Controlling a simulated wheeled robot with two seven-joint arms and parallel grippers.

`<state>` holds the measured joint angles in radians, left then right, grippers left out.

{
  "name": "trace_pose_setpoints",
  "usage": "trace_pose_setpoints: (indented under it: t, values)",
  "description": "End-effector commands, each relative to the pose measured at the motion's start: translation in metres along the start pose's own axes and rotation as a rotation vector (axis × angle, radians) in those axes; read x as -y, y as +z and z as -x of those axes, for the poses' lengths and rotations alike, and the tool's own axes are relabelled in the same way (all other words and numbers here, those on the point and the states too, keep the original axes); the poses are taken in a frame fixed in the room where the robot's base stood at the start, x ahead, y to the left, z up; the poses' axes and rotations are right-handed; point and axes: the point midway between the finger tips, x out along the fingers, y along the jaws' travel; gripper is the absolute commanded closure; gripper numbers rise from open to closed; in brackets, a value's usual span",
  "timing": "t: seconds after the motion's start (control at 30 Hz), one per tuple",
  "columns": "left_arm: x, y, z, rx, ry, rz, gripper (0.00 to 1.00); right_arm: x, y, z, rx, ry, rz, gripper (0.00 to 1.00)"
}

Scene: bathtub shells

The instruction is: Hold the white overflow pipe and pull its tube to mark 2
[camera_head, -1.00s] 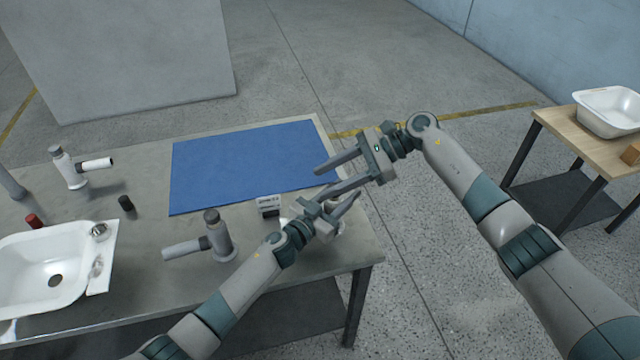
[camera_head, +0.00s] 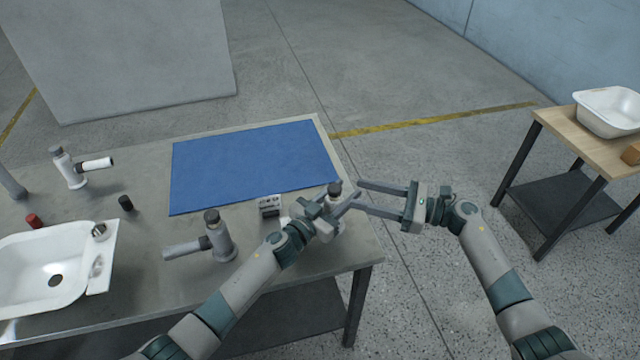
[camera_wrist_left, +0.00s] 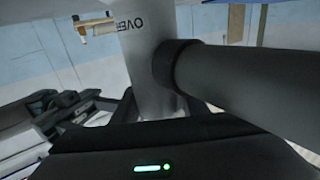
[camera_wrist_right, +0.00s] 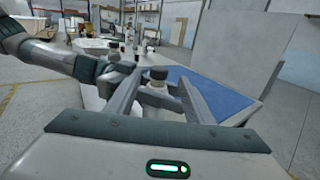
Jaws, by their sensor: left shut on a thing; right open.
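My left gripper (camera_head: 340,210) is shut on the upright overflow pipe (camera_head: 334,225) near the table's right edge. The pipe has a whitish body and a dark cap, largely hidden by the gripper. In the left wrist view its body (camera_wrist_left: 143,65) carries a partly readable "OVE" label. A dark collar (camera_wrist_left: 178,68) and a grey tube (camera_wrist_left: 250,85) extend from it to the right. My right gripper (camera_head: 359,195) is open, just right of the pipe, its fingers pointing at it. The right wrist view shows the pipe's cap (camera_wrist_right: 158,73) ahead between the fingers. Mark 2 cannot be made out.
A similar pipe (camera_head: 220,243) stands left of my left gripper, and another (camera_head: 68,170) stands farther left. A small labelled block (camera_head: 270,206) is behind my left gripper. A white tub (camera_head: 35,265) lies at left. The blue mat (camera_head: 250,165) is clear.

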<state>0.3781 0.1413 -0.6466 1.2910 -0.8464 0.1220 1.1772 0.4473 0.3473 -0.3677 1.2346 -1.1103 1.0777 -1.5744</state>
Motion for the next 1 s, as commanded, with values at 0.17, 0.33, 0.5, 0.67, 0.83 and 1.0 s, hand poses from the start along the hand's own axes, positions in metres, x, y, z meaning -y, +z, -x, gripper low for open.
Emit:
trace_pose_setpoints:
  t: [0.17, 0.33, 0.5, 0.67, 0.83, 1.0]
  values:
    - [0.0, 0.0, 0.0, 0.0, 0.0, 0.0, 0.86, 0.0, 0.0, -0.001, -0.001, 0.001, 0.0, 0.52]
    - [0.0, 0.0, 0.0, 0.0, 0.0, 0.0, 0.86, 0.0, 0.0, -0.008, 0.0, 0.002, -0.001, 0.52]
    - [0.0, 0.0, 0.0, 0.0, 0.0, 0.0, 0.86, 0.0, 0.0, -0.026, 0.0, 0.002, 0.0, 0.52]
    - [0.0, 0.0, 0.0, 0.0, 0.0, 0.0, 0.86, 0.0, 0.0, -0.051, 0.0, 0.003, -0.001, 0.52]
    - [0.0, 0.0, 0.0, 0.0, 0.0, 0.0, 0.86, 0.0, 0.0, -0.08, 0.0, 0.003, -0.001, 0.52]
    - [0.0, 0.0, 0.0, 0.0, 0.0, 0.0, 0.86, 0.0, 0.0, -0.103, -0.001, 0.001, -0.002, 0.52]
